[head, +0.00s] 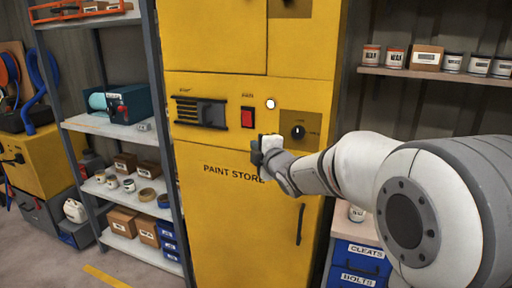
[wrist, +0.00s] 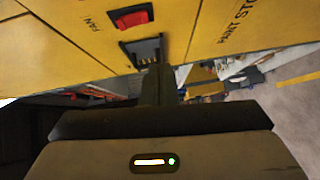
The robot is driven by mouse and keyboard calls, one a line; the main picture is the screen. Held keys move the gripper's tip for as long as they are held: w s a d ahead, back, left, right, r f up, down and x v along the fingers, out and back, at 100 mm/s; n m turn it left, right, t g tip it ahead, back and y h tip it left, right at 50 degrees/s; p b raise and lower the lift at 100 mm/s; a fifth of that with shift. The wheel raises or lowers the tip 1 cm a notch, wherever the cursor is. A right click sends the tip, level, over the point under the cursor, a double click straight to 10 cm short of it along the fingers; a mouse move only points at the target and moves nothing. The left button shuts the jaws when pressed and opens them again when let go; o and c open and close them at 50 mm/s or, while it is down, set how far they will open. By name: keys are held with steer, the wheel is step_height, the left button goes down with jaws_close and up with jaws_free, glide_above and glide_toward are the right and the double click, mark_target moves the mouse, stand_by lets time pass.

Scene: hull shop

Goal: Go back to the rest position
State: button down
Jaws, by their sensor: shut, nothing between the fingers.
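My gripper (head: 262,150) is shut and empty. It is in front of the yellow paint store cabinet (head: 232,232), a little below and to the right of the red fan switch (head: 247,117). In the wrist view, the shut fingers (wrist: 158,82) point toward the cabinet front. The red switch (wrist: 131,16) shows above them. I cannot tell whether the fingertips touch the cabinet. My arm reaches in from the right. No rest position is marked in these views.
The cabinet has a round lit lamp (head: 270,103), a dark knob (head: 298,131), a vent (head: 200,112) and a door handle (head: 300,224). Left is a metal shelf rack (head: 112,125) with boxes and tins. Right are a can shelf (head: 435,76) and blue bins (head: 358,258).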

steer(key=s+d+f+m+g+h+p, duration=0.2)
steer(key=s+d+m+g+h, duration=0.1)
steer(key=s+d+m, duration=0.35)
steer(key=s+d+f+m+g+h+p, duration=0.1)
steer(key=s+d+f+m+g+h, duration=0.2)
steer(key=s+d+m, duration=0.35)
steer(key=s+d+f+m+g+p, duration=0.1)
steer(key=s+m+g, duration=0.1)
steer(key=s, duration=0.5)
steer(key=s+d+f+m+g, duration=0.1)
steer(key=s+f+m+g, duration=0.1)
steer(key=s+m, duration=0.2)
steer(key=s+d+f+m+g+h+p, duration=0.1)
steer(key=s+f+m+g, duration=0.1)
steer(key=s, duration=0.9)
steer(key=shift+f+m+g+p, duration=0.25)
steer(key=shift+m+g+p, duration=0.15)
steer(key=shift+m, duration=0.1)
